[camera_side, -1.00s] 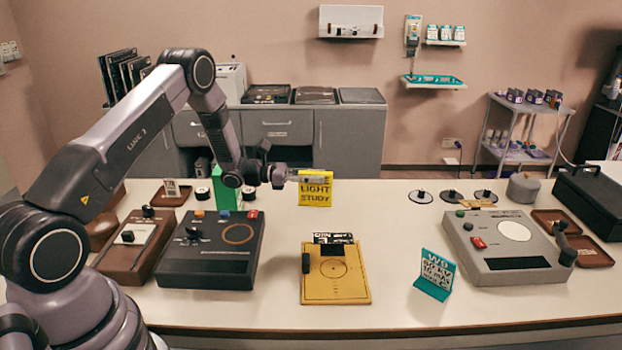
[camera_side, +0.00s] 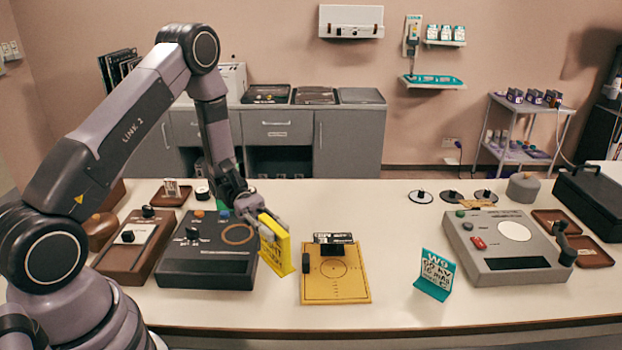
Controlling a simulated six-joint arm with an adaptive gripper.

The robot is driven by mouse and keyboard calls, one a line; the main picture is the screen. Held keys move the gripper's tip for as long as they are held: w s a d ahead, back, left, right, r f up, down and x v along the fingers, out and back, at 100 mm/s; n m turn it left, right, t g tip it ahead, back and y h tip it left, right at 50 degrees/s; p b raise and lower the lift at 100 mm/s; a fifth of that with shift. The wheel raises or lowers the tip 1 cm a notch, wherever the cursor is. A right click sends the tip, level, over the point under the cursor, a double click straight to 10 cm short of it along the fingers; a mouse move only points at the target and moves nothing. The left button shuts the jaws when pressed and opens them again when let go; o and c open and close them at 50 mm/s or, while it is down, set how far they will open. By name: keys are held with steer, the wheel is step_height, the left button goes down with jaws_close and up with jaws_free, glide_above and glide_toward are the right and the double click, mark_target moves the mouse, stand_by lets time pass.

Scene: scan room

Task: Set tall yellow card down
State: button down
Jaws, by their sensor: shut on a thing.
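The tall yellow card (camera_side: 275,247) has dark lettering and is turned at an angle to the camera. My gripper (camera_side: 266,224) is shut on its upper part. The card is upright, between the dark grey console and the yellow board. Its lower edge is at or very near the white table top; I cannot tell whether it touches. The gripper fingers partly hide the card's top.
The dark console (camera_side: 208,255) is close on the card's left. The yellow board (camera_side: 337,284), with a black block on it, is close on the right. A teal card stand (camera_side: 435,275) and a grey console (camera_side: 508,245) stand farther right. The table (camera_side: 400,225) between is clear.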

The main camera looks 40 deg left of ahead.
steer(key=s+a+f+m+g+y, duration=0.2)
steer(key=s+a+m+g+y, duration=0.2)
steer(key=s+m+g+y, duration=0.75)
steer(key=w+a+f+m+g+y, duration=0.1)
steer(key=w+a+m+g+y, duration=0.2)
steer(key=a+m+y, duration=0.75)
steer(key=w+a+r+m+t+y, duration=0.1)
steer(key=w+a+m+t+y, duration=0.2)
steer(key=w+m+t+y, duration=0.55)
steer(key=w+a+r+m+t+y, duration=0.2)
steer(key=w+m+t+y, duration=0.25)
steer(key=w+t, duration=0.55)
steer(key=shift+n+g+y, duration=0.3)
steer(key=shift+g+y, duration=0.1)
steer(key=shift+g, duration=0.3)
steer(key=shift+w+a+f, duration=0.6)
steer(key=shift+w+f, duration=1.6)
steer(key=shift+w, duration=0.35)
steer(key=shift+w+a+f, duration=0.55)
steer(key=shift+w+f, duration=1.7)
steer(key=shift+w, duration=0.3)
steer(key=shift+w+a+f, duration=0.6)
steer(key=shift+w+f, duration=1.6)
steer(key=shift+w, duration=0.35)
